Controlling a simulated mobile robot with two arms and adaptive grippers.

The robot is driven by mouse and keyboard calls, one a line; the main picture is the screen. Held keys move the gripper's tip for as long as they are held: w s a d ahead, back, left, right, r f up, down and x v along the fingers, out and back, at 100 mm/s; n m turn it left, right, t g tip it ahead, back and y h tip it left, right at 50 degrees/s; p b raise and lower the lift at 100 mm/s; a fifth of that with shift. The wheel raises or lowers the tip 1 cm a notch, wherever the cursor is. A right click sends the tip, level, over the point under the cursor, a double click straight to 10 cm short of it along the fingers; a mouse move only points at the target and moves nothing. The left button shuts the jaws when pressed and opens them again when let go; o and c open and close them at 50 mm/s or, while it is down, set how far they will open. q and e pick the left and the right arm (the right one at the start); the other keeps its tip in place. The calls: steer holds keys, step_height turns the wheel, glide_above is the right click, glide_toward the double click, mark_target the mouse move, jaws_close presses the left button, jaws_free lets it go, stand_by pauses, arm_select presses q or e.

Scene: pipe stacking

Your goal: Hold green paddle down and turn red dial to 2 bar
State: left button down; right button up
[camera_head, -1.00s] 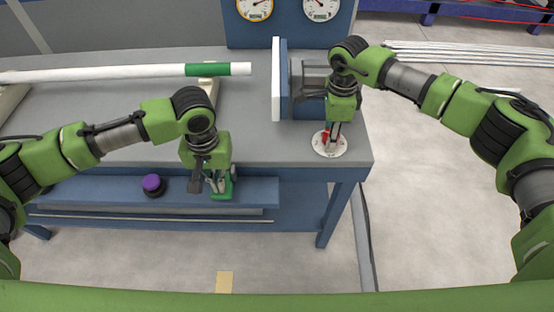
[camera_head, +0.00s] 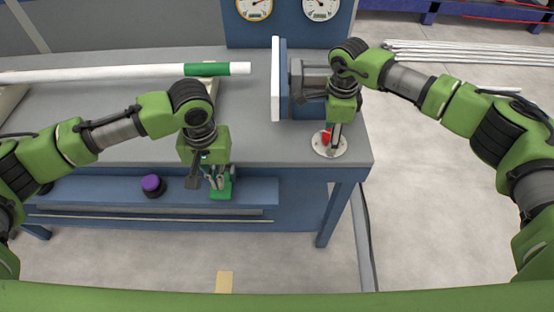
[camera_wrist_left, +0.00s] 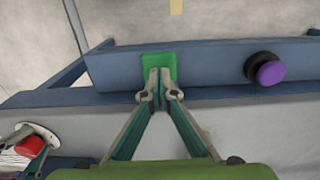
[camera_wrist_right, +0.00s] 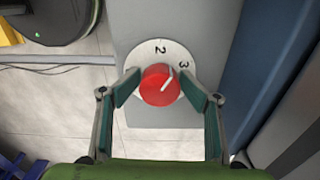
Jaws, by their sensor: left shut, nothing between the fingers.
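The green paddle (camera_head: 221,191) sits on the blue ledge at the table's front edge; it also shows in the left wrist view (camera_wrist_left: 157,61). My left gripper (camera_wrist_left: 160,75) is shut and empty, with its tips over the paddle; whether they press on it I cannot tell. The red dial (camera_wrist_right: 157,85) stands on a white scale plate (camera_wrist_right: 146,50) at the table's right front corner. Its white line points up and right, between the marks 2 and 3. My right gripper (camera_wrist_right: 163,84) is open, with one finger on each side of the dial and apparent gaps.
A purple button (camera_head: 151,183) on a black base is left of the paddle. A white and green pipe (camera_head: 120,73) lies across the table. A white panel (camera_head: 276,80) with a grey device stands behind the dial. Two gauges (camera_head: 254,8) are at the back.

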steer(key=shift+d, duration=0.1)
stand_by(0.3)
steer(key=shift+w+r, duration=0.1)
steer(key=shift+r, duration=1.95)
steer(key=m, duration=0.8)
steer(key=shift+m, duration=0.3)
steer(key=m, duration=0.8)
steer(key=shift+m, duration=0.3)
